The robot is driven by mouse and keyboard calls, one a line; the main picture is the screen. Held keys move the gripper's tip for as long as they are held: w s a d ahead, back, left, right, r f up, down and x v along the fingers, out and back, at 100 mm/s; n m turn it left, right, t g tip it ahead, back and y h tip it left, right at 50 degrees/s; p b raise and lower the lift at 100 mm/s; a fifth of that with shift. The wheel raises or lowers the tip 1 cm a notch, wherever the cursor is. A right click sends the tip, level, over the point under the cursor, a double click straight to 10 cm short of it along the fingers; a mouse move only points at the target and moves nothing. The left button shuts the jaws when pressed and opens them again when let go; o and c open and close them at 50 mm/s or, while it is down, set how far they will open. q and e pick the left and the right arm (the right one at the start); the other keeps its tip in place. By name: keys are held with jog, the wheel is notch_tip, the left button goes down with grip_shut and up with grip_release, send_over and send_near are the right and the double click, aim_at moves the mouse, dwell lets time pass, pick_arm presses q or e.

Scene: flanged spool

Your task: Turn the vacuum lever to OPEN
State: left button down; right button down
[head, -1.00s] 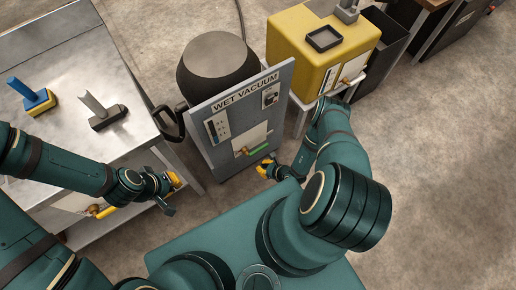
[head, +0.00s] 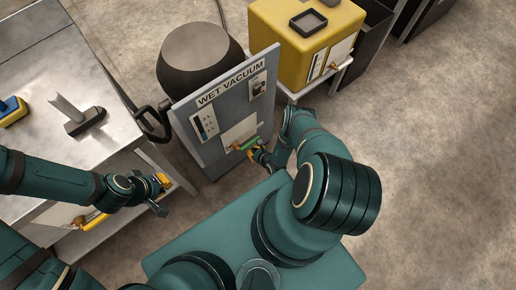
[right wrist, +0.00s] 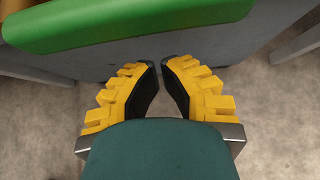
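The grey wet vacuum panel (head: 222,98) stands in front of a dark drum. Low on it, a lever with a green handle (head: 249,142) points right from a brass-coloured pivot, over a pale plate. Position labels are too small to read. In the right wrist view the green handle (right wrist: 130,22) crosses the top, beyond my fingertips. My right gripper (head: 256,155) is just below the handle in the head view. In the wrist view its yellow fingers (right wrist: 160,65) are drawn together, with nothing between them. My left gripper (head: 162,187) is beside the metal table; its fingers are too small to judge.
A metal table (head: 85,70) at left carries a grey-handled block (head: 80,115) and a blue-and-yellow one (head: 12,111). A yellow valve handle (head: 95,222) is on its side. A yellow box (head: 290,50) with its own valve stands behind right. Floor at right is clear.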

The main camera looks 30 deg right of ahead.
jog(key=shift+s+r, duration=0.1)
jog(key=shift+r, duration=1.95)
pick_arm(q)
jog(key=shift+w+r, duration=0.1)
jog(key=shift+r, duration=0.1)
pick_arm(e)
jog(key=shift+s+r, duration=0.1)
